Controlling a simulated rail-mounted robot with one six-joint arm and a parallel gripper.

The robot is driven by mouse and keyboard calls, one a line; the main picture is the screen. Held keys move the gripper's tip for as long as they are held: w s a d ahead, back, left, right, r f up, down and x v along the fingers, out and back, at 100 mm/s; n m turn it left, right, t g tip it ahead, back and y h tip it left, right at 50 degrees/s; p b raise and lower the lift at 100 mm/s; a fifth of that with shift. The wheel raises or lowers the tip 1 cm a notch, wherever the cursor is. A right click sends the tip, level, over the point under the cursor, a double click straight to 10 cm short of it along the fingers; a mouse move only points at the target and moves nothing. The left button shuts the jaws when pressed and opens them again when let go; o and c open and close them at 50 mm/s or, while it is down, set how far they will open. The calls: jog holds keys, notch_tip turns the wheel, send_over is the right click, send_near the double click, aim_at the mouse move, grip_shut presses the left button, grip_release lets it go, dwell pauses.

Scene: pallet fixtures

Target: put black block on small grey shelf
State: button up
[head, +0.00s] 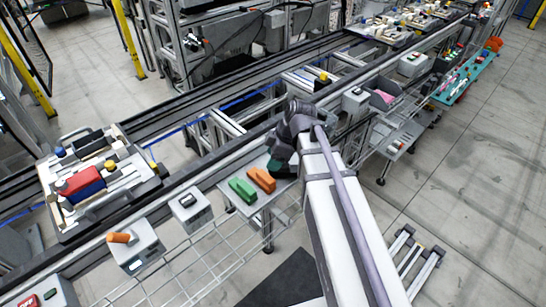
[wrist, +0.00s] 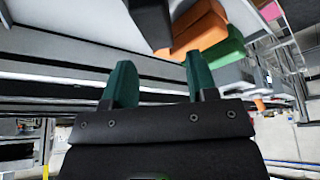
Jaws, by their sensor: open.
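A black block (wrist: 152,22) shows at the top of the wrist view, cut off by the frame edge. It is beyond my fingertips, beside an orange block (wrist: 198,28), with a green block (wrist: 228,50) farther right. In the head view the green block (head: 242,190) and orange block (head: 262,180) lie on a small grey shelf (head: 262,205). My gripper (wrist: 160,80) is open, its two teal fingers apart with nothing between them. In the head view my gripper (head: 278,166) is at the shelf's far right end; I cannot make out the black block there.
A pallet fixture (head: 65,222) with red, blue and dark parts sits on the conveyor at left. Grey boxes (head: 188,208) stand left of the shelf. A wire rack (head: 205,258) runs along the front. A teal tray (head: 468,78) with small parts is at far right.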

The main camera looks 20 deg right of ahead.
aim_at(288, 165)
jog(key=p+v, duration=0.9)
jog(key=v, duration=0.2)
jog(key=s+a+f+m+g+h, duration=0.1)
jog(key=s+a+m+h, duration=0.2)
jog(key=s+m, duration=0.5)
jog(key=a+m, duration=0.1)
jog(key=m, duration=0.3)
jog(key=shift+m+h, duration=0.3)
jog(key=shift+h, duration=0.1)
jog(key=shift+s+a+f+m, duration=0.1)
jog(key=shift+s+m, duration=0.35)
jog(key=shift+m, duration=0.45)
jog(key=shift+c, duration=0.4)
